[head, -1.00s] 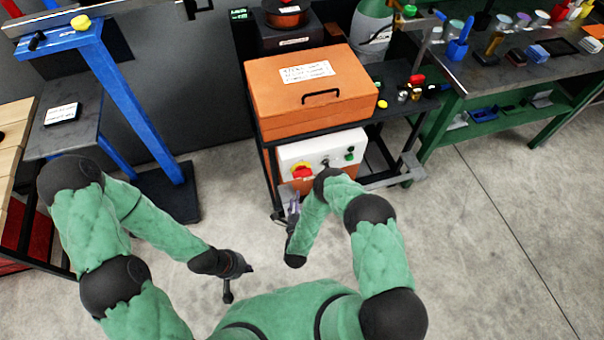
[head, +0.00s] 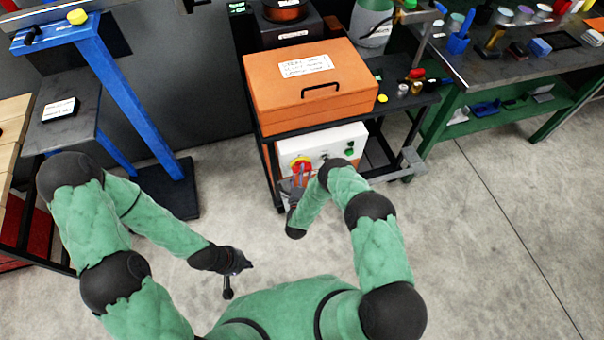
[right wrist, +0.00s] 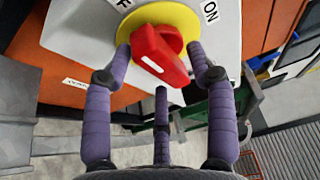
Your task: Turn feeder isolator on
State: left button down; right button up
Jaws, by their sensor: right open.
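The feeder isolator is a red handle (right wrist: 158,55) on a yellow disc (right wrist: 183,20). It sits on the white panel (head: 335,143) under the orange box, and its yellow disc also shows in the head view (head: 305,160). In the right wrist view an "ON" label lies right of the disc and part of an "OFF" label lies upper left. My right gripper (right wrist: 161,60) is open, its purple fingers on both sides of the red handle; I cannot tell whether they touch it. My left gripper (head: 240,272) hangs over bare floor, away from the panel; its fingers are unclear.
The orange box (head: 335,90) sits on a dark cart above the panel. A green knob (head: 349,151) is on the panel's right. A blue stand (head: 130,100) is at left and a green workbench (head: 505,115) at right. The floor between is clear.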

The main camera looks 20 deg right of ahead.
jog(key=shift+w+d, duration=0.1)
jog(key=shift+w, duration=0.1)
grip_shut()
